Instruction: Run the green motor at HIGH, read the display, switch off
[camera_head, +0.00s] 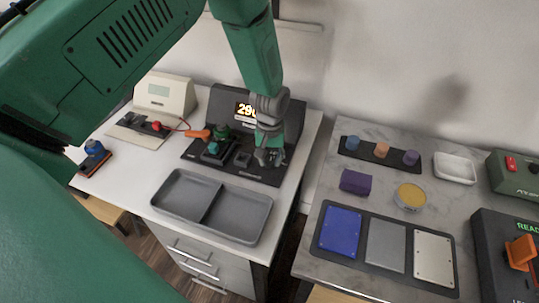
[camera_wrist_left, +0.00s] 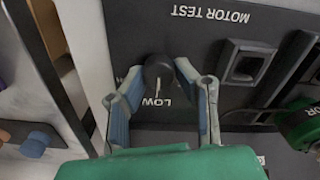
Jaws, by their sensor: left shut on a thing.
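The dark motor test panel (camera_head: 255,176) stands on the white table, with its display (camera_head: 244,110) lit. The digits begin with "29"; the rest is hidden behind my left arm. The green motor (camera_head: 221,131) sits on the panel, left of my gripper; it also shows at the right edge of the wrist view (camera_wrist_left: 302,124). My left gripper (camera_head: 268,156) is down at the panel's right part. In the wrist view its fingers are shut on a black knob (camera_wrist_left: 158,70). The knob's white pointer line is towards the "LOW" label. My right gripper is not in view.
A beige meter (camera_head: 166,94) and an orange-handled tool (camera_head: 198,134) are left of the panel. A grey two-part tray (camera_head: 212,207) lies in front. On the right-hand table are coloured plates, a purple block (camera_head: 355,182) and a yellow-topped round tin (camera_head: 410,196).

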